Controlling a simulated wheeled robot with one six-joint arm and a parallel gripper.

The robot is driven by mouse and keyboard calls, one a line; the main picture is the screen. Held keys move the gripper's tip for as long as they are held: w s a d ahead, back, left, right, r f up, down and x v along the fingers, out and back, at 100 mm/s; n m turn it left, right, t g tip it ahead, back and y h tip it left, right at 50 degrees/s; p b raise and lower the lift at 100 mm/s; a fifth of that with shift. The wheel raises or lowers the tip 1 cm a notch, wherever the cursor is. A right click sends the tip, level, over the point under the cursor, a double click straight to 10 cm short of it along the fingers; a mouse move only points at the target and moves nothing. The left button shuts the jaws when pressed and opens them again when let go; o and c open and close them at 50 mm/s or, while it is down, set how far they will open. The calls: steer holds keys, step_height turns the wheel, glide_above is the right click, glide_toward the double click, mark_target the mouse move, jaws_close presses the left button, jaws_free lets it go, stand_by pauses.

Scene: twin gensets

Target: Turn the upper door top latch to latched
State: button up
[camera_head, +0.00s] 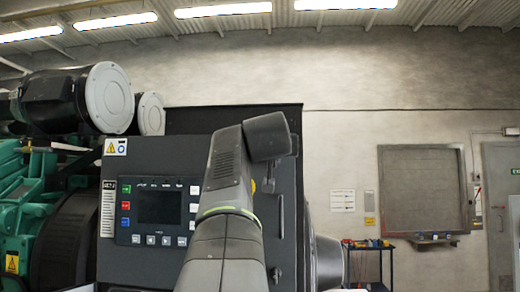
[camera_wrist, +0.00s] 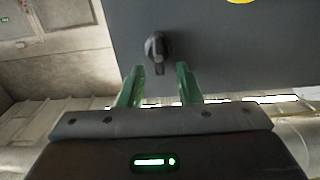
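The latch (camera_wrist: 157,47) is a small dark knob with a narrow grip on a flat grey door panel (camera_wrist: 210,50), in the wrist view. Its grip points along the picture's vertical, with its lower end close to the gap between my fingertips. My gripper (camera_wrist: 160,70) has two green fingers, spread open and empty, one to each side of the latch's lower end. I cannot tell how far the tips are from the panel. In the head view, my arm covers part of the grey genset cabinet (camera_head: 150,262); the latch and my gripper cannot be made out there.
A control panel with a dark screen (camera_head: 160,206) and several buttons is left of my arm. A vertical handle (camera_head: 281,215) is right of it. A yellow disc (camera_wrist: 240,1) is at the wrist view's top edge. A blue cart (camera_head: 367,246) stands farther right.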

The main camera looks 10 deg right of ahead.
jaws_close()
steer(key=shift+m, duration=0.3)
steer(key=m+b, duration=0.1)
steer(key=m, duration=0.4)
steer(key=d+f+m+b, duration=0.1)
steer(key=m, duration=0.5)
steer(key=d+f+m+b, duration=0.1)
steer(key=m, duration=0.5)
steer(key=shift+s, duration=0.15)
steer(key=shift+m, duration=0.3)
stand_by(0.4)
